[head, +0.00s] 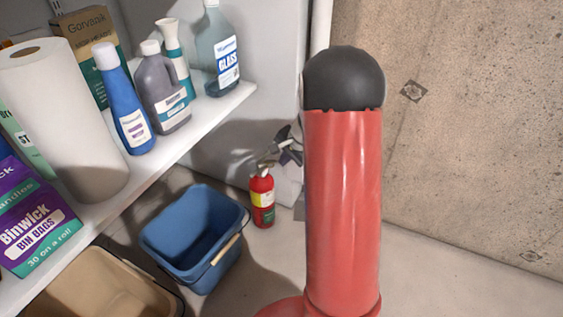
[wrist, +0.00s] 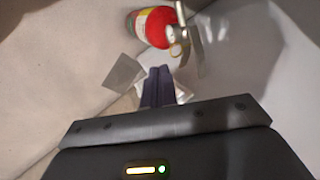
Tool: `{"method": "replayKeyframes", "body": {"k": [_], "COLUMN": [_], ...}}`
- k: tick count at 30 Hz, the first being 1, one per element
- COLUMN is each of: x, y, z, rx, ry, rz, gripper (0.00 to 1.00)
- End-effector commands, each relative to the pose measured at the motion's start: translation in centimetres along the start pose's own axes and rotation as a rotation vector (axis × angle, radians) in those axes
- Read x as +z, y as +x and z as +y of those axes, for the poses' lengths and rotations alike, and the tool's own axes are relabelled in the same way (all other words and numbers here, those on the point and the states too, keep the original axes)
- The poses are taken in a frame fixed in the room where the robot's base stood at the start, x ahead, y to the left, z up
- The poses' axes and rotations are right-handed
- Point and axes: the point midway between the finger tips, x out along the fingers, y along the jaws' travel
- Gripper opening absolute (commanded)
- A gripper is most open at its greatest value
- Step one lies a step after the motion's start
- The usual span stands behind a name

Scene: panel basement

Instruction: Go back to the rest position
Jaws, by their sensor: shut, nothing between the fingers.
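My gripper (wrist: 158,88) shows in the wrist view as two dark fingers pressed together, with nothing between them. It points toward a floor and wall corner. A red fire extinguisher (wrist: 160,27) with a metal valve and handle is just beyond the fingertips at the top of the wrist view. The same fire extinguisher (head: 262,198) stands upright on the floor in the head view.
A white shelf (head: 205,115) on the left holds a paper roll (head: 65,120), bin bags (head: 35,225) and several cleaning bottles. A blue bucket (head: 190,225) and a tan bin (head: 95,285) stand on the floor below. A concrete wall (head: 480,130) closes the right side; floor in front is bare.

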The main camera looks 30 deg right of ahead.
Motion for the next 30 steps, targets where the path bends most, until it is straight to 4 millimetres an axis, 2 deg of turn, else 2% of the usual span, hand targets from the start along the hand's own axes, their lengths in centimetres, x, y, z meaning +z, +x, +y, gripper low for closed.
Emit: {"method": "replayKeyframes", "body": {"k": [1, 3, 9, 13, 22, 26, 30], "x": [-0.1, 0.0, 0.0, 0.0, 0.5, 3.2, 9.2], "y": [-1.7, -3.3, -7.0, -8.3, -9.3, -12.4, -18.3], "z": [-0.2, -0.2, -0.1, -0.1, -0.3, -1.6, -2.8], "rx": [-0.004, -0.004, -0.003, -0.002, -0.003, -0.008, -0.007], "ry": [0.000, -0.001, 0.001, -0.001, -0.014, -0.113, -0.330], "rz": [0.004, 0.004, 0.003, 0.002, 0.000, -0.002, -0.002], "gripper": [0.00, 0.00, 0.00, 0.00, 0.00, 0.00, 0.00]}}
